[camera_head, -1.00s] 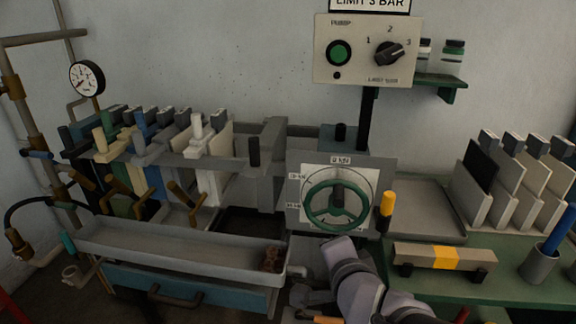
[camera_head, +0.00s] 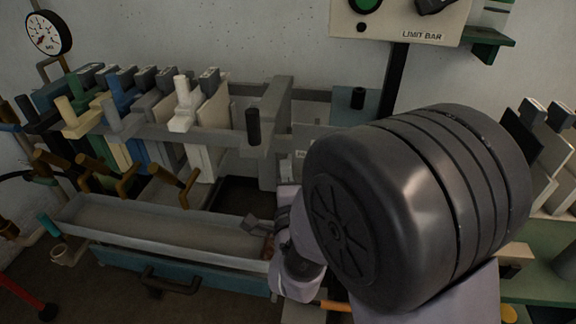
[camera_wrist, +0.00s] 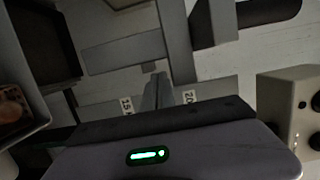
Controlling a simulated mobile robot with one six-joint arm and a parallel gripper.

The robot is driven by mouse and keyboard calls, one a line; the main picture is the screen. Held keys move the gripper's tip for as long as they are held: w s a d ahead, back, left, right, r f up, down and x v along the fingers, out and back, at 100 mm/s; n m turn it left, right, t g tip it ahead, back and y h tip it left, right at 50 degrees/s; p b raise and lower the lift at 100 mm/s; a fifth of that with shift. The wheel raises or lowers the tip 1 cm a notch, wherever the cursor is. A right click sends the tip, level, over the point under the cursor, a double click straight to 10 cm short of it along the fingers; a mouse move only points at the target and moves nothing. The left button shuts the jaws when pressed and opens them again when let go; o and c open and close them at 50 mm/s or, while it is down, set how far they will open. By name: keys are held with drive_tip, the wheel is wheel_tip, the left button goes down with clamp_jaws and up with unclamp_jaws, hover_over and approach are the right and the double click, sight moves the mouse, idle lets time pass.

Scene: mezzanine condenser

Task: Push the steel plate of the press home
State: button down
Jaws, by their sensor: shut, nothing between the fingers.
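The steel plate (camera_head: 275,125) of the press is a thick grey upright slab at the right end of the row of plates. A black upright handle (camera_head: 253,127) stands at its near side. A gap with a dark opening lies between it and the pale plates to its left.
The grey tray (camera_head: 165,228) runs along the press front. Pale, blue, green and yellow plates hang on the rails (camera_head: 150,131) to the left. A control box (camera_head: 400,22) is on the wall. My own arm hides the handwheel and much of the right side.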

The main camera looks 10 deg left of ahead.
drive_tip(key=x, duration=0.5)
drive_tip(key=shift+w, duration=0.25)
drive_tip(key=shift+a, duration=0.15)
